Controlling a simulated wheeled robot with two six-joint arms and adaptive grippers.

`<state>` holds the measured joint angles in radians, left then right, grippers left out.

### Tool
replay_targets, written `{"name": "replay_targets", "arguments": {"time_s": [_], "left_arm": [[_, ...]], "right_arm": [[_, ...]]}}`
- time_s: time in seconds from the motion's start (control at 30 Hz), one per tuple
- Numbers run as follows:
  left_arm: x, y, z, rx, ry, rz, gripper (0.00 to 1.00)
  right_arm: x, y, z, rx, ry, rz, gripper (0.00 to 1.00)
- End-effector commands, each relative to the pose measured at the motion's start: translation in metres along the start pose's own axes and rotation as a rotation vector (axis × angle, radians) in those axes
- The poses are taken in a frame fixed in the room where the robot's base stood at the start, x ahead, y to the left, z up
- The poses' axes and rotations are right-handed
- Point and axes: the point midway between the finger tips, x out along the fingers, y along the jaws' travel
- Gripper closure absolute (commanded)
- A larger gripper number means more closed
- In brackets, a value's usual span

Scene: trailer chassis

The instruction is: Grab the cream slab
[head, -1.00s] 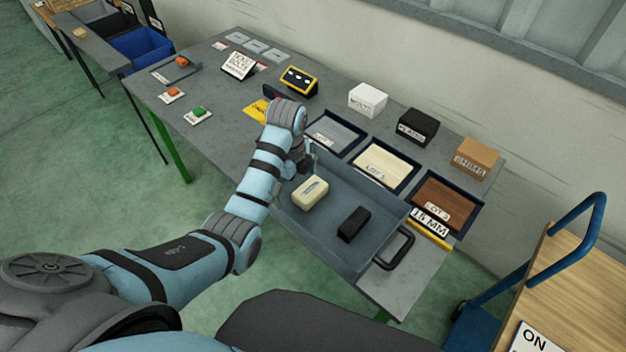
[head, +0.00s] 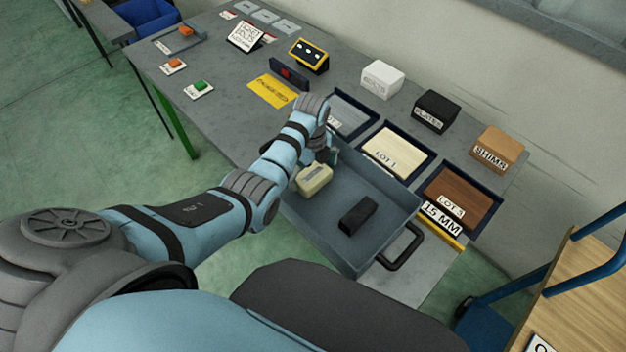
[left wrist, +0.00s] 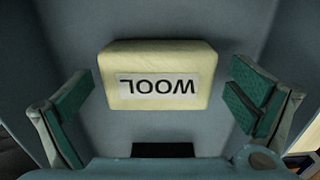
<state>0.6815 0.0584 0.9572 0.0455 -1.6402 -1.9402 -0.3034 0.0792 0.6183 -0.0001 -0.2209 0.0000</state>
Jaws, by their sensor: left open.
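The cream slab (head: 313,180) lies in the grey tray (head: 375,185), at its left part. In the left wrist view the slab (left wrist: 158,60) carries a white label reading WOOL, upside down. My left gripper (head: 325,157) is above the tray, close over the slab. In the left wrist view its two green-padded fingers (left wrist: 160,92) stand apart, one to each side of the slab, with a gap on both sides. It is open and holds nothing. My right gripper is not in view.
A black block (head: 357,215) lies in the same tray, right of the slab. The tray has raised walls and a dark handle (head: 402,247). Behind it stand lot trays, including LOT 1 (head: 392,152) with a cream panel, and white, black and brown boxes.

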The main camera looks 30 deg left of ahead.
Motion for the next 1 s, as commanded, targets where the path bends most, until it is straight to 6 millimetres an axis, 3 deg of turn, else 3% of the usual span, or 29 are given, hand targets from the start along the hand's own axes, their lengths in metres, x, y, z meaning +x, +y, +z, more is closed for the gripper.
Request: {"name": "replay_targets", "arguments": {"time_s": [0.07, 0.27, 0.53, 0.83, 1.0], "left_arm": [[0.009, 0.0, 0.0, 0.001, 0.0, 0.0, 0.0], [0.008, -0.001, -0.001, 0.001, -0.001, -0.001, 0.02], [0.008, -0.001, -0.001, 0.001, 0.0, -0.001, 0.44], [0.007, 0.0, -0.001, 0.002, 0.0, 0.0, 0.45], [-0.007, 0.001, 0.0, 0.0, 0.0, 0.001, 0.45]], "right_arm": [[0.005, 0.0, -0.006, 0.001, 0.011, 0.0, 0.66], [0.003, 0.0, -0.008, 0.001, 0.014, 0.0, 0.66], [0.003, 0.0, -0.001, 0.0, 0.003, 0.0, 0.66], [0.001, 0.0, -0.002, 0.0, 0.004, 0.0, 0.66], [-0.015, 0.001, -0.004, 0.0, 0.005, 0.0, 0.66]]}}
